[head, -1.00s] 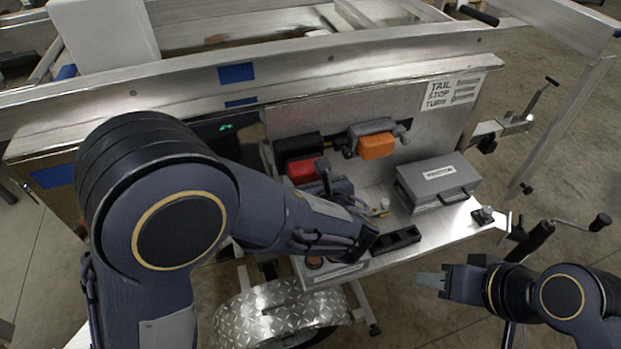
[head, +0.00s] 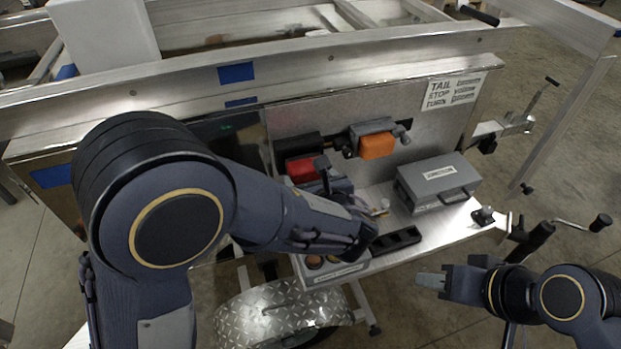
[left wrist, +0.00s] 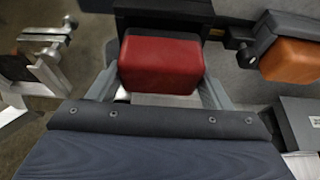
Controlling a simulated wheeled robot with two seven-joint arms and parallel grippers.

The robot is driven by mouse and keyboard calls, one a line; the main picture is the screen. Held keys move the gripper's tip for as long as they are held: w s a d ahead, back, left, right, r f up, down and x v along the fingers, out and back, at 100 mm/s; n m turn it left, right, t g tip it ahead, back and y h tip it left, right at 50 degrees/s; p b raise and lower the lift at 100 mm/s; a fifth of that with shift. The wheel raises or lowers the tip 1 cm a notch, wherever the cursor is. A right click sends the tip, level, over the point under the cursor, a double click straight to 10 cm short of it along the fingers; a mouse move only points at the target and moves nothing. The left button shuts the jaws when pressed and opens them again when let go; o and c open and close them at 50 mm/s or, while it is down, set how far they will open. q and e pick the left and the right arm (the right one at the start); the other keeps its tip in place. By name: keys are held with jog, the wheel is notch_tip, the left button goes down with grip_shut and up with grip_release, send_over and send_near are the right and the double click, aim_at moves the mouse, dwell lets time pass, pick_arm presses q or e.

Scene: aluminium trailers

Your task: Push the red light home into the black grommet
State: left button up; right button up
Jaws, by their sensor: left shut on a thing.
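The red light (head: 301,170) is a rounded red block at the panel, just below and against the black grommet (head: 298,146). In the left wrist view the red light (left wrist: 162,64) sits between the two grey fingers of my left gripper (left wrist: 160,88), which is shut on its sides. The black grommet (left wrist: 162,12) is behind the light at the top of that view. How deep the light sits in it cannot be told. My right gripper (head: 432,280) is at the lower right, away from the light; its finger gap is not clear.
An orange light (head: 377,146) is mounted right of the red one. A grey box (head: 437,184) and a black tray (head: 397,240) stand on the metal shelf. A tread-plate fender (head: 280,312) is below. Open floor lies to the right.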

aim_at(310, 175)
pick_arm(q)
jog(key=shift+w+a, duration=0.25)
jog(key=shift+w, duration=0.5)
jog(key=shift+w+a, duration=0.25)
jog(key=shift+w, duration=0.5)
jog(key=o, duration=1.1)
jog(key=shift+o, duration=0.2)
jog(key=shift+s+d+r, duration=0.15)
jog(key=shift+s, duration=0.05)
jog(key=v, duration=0.7)
jog(key=shift+s, duration=0.2)
